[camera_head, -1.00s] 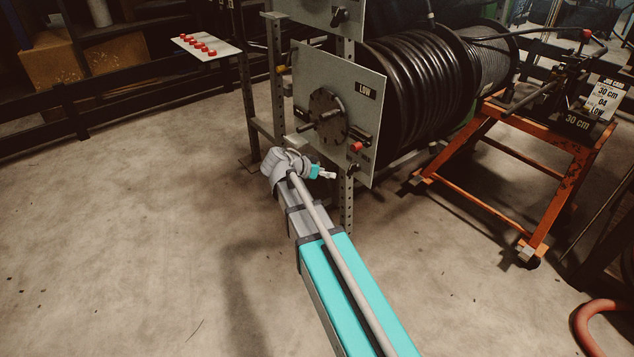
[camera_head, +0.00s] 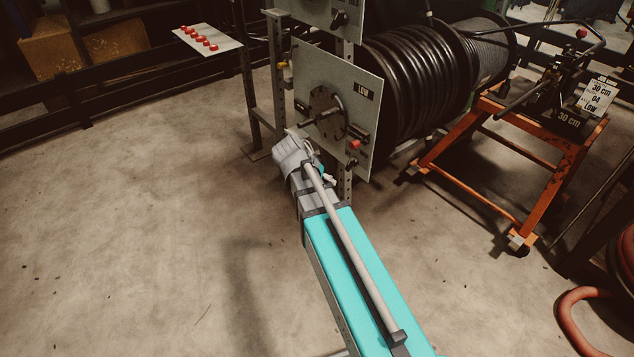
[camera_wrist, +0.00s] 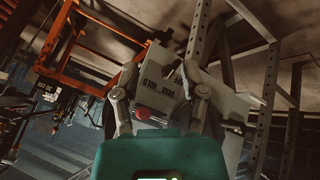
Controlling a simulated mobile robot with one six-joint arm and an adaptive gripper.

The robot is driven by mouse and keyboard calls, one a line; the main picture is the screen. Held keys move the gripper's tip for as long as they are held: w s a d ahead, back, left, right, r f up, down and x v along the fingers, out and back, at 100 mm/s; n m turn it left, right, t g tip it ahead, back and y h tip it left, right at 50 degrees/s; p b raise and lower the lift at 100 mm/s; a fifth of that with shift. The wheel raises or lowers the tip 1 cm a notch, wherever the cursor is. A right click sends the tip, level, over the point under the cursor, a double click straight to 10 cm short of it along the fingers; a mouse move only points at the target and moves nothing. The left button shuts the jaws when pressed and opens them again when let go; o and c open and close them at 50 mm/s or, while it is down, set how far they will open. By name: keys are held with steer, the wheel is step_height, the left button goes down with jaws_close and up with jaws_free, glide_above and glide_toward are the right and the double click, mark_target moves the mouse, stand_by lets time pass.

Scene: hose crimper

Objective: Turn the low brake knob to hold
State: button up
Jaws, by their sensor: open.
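The grey low reel panel (camera_head: 312,75) carries a "LOW" label (camera_head: 363,91) and a dark round disc with a crank handle (camera_head: 328,113). A small dark knob (camera_head: 352,163) sits near its lower edge, below a red knob (camera_head: 355,144); its setting is too small to tell. In the wrist view the panel (camera_wrist: 160,65) lies ahead, between and beyond the fingers, with the red knob (camera_wrist: 142,113) close to the left finger. My gripper (camera_wrist: 160,72) is open and empty. In the head view my wrist hides most of it, just below the panel. Contact cannot be told.
Another panel with a black knob (camera_head: 340,19) is above. Black hose reels (camera_head: 420,75) stand behind the panel. An orange cart (camera_head: 500,165) is at right, and a tray of red pieces (camera_head: 208,40) at upper left. The floor at left is clear.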

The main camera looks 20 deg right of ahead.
steer(key=s+a+r+n+g+y+p, duration=0.1)
steer(key=s+a+r+n+y+p, duration=0.2)
steer(key=s+p, duration=0.3)
steer(key=shift+a+r+n+y, duration=0.4)
steer(key=shift+a+r+n, duration=0.1)
steer(key=shift+a+r, duration=0.1)
steer(key=shift+s, duration=0.15)
steer(key=s+a+n+y, duration=0.2)
steer(key=s, duration=0.1)
steer(key=s+a+n, duration=0.1)
steer(key=shift+s+a+f+g+y, duration=0.15)
steer(key=shift+a+f+g+y, duration=0.15)
steer(key=shift+y, duration=0.1)
stand_by(0.3)
